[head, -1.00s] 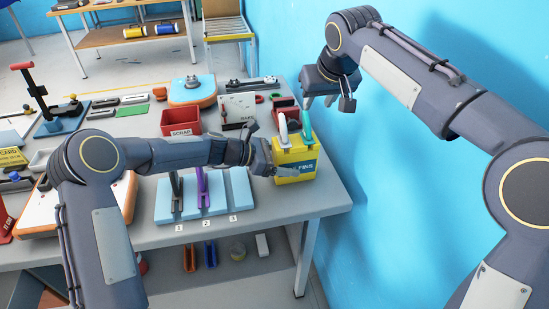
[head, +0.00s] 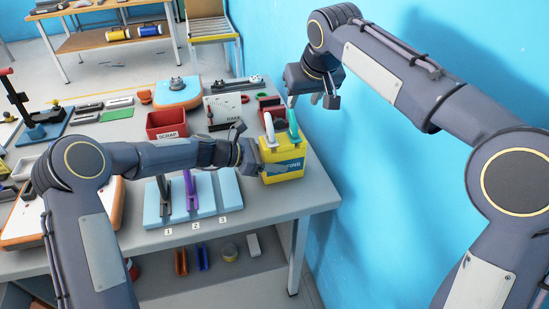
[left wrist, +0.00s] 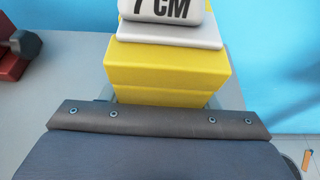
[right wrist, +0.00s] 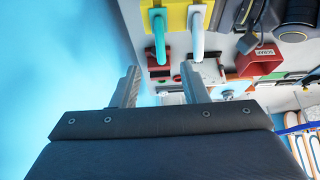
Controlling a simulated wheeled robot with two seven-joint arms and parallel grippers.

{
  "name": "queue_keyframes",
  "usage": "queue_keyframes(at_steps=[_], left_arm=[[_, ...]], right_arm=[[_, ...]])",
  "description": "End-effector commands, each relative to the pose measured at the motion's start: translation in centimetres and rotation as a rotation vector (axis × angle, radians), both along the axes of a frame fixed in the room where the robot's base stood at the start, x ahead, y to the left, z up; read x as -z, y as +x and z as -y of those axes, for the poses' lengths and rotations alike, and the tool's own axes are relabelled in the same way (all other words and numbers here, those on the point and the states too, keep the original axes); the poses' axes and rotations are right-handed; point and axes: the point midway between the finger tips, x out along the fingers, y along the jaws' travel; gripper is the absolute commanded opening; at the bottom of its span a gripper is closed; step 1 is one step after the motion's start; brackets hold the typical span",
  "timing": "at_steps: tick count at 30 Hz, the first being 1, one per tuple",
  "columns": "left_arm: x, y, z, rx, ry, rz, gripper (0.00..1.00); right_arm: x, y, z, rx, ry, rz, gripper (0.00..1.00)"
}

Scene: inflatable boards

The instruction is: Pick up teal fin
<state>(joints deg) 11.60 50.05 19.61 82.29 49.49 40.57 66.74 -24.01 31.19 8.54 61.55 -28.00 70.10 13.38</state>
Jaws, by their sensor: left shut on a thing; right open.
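The teal fin (head: 293,124) stands upright in the yellow FINS box (head: 284,174) at the table's right end, beside a white fin (head: 269,129). In the right wrist view, the teal fin (right wrist: 160,36) and white fin (right wrist: 197,38) rise from the box at the top. My left gripper (head: 262,160) is shut on the yellow box from the left; its fingers are mostly hidden. The box (left wrist: 168,65) fills the middle of the left wrist view, below a white "7 CM" piece. My right gripper (head: 313,100) is open and empty, above and right of the fins.
Blue boards (head: 229,188) numbered 1 to 3 lie at the front, with a grey fin and a purple fin (head: 190,187) at 1 and 2. A red SCRAP bin (head: 166,124) stands behind. The blue wall (head: 400,190) is close on the right.

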Motion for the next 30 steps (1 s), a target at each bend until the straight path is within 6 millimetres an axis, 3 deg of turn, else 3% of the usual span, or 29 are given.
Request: queue_keyframes(at_steps=[10,21,30], left_arm=[[0.0,0.0,0.0,0.000,0.000,0.000,0.31],[0.0,0.0,0.0,0.000,0.000,0.000,0.31],[0.0,0.0,0.0,0.000,0.000,0.000,0.31]], right_arm=[[-0.6,1.0,-0.5,0.001,-0.030,-0.095,0.40],[4.6,3.0,-1.2,0.000,-0.035,-0.103,0.40],[6.5,3.9,-1.3,0.001,-0.033,-0.103,0.40]])
